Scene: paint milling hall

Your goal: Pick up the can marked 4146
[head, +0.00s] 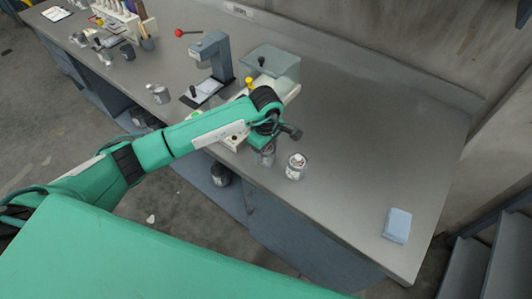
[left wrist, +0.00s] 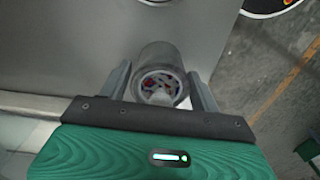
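A small grey can (head: 265,158) stands on the workbench, partly hidden below my left gripper (head: 266,143). In the left wrist view a grey can (left wrist: 163,56) with a pale rim and coloured patches in its top is between the two fingers of my left gripper (left wrist: 159,74). The fingers are open, with a narrow gap on each side of the can. A third can (head: 158,94) stands farther left. I cannot read any number on them. My right gripper is out of view.
A grey stand device (head: 211,52) and a balance with a clear cover (head: 273,66) stand behind my left arm. A blue block (head: 397,225) lies near the bench's right end. The bench (head: 370,135) is clear between. A dark pot (head: 220,174) is below.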

